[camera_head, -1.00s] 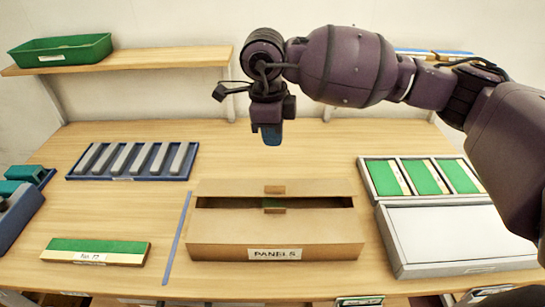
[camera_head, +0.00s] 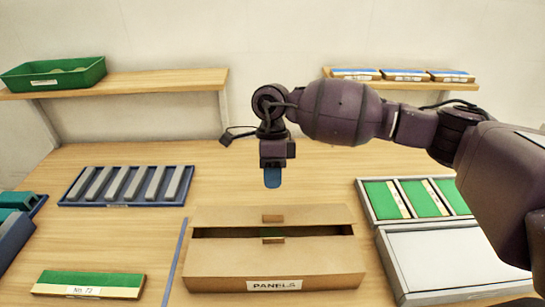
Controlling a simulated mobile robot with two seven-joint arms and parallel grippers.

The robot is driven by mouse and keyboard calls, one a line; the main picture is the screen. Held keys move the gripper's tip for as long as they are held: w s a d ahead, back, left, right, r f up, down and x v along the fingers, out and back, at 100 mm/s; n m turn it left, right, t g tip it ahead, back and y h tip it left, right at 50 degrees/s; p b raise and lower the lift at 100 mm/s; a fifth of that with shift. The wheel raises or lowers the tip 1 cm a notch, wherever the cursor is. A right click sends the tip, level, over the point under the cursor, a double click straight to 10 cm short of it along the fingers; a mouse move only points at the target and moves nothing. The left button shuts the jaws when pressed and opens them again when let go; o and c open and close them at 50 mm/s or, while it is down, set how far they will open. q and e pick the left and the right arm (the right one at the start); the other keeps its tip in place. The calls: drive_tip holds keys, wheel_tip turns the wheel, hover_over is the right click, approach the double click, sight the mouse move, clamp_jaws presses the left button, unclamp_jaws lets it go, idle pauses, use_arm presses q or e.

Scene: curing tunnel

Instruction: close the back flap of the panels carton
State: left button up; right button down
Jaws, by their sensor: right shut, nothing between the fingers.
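The panels carton (camera_head: 275,264) is a brown box with a PANELS label on its front, standing at the front middle of the table. Its back flap (camera_head: 230,215) and front flap lie nearly flat over the top, with a dark slot between them. A bit of green shows inside the slot. A small brown tab sits on the back flap. My right gripper (camera_head: 272,178) is shut and empty, pointing down above the table behind the carton, apart from the flap. My left gripper is not in view.
A blue tray (camera_head: 70,201) with several grey bars lies at left. A green-and-cream panel (camera_head: 90,284) lies front left, near a blue strip (camera_head: 174,262). A tray of green panels (camera_head: 367,207) and a grey case (camera_head: 440,258) stand at right. Shelves (camera_head: 150,84) hang behind.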

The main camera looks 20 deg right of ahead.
sight(273, 225)
drive_tip(key=p+x, duration=0.1)
drive_tip(key=x, duration=0.4)
drive_tip(key=shift+s+f, duration=0.25)
drive_tip(key=shift+f, duration=0.5)
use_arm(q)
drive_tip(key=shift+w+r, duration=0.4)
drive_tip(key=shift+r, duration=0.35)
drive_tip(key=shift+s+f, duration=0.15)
use_arm(e)
drive_tip(key=shift+s+a+f, duration=0.1)
drive_tip(key=shift+f, duration=0.05)
drive_tip(key=shift+s+f+t+b, duration=0.35)
drive_tip(key=shift+f+t+b, duration=0.05)
drive_tip(key=shift+t+b, duration=0.25)
drive_tip(key=shift+s+a+f+b, duration=0.3)
drive_tip(key=shift+s+f+b, duration=0.35)
drive_tip(key=shift+f+b, duration=0.3)
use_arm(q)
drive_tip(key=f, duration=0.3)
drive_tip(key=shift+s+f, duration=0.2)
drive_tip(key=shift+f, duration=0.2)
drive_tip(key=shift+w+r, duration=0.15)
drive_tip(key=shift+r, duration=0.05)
use_arm(e)
drive_tip(key=shift+s+r, duration=0.1)
drive_tip(key=shift+r, duration=0.05)
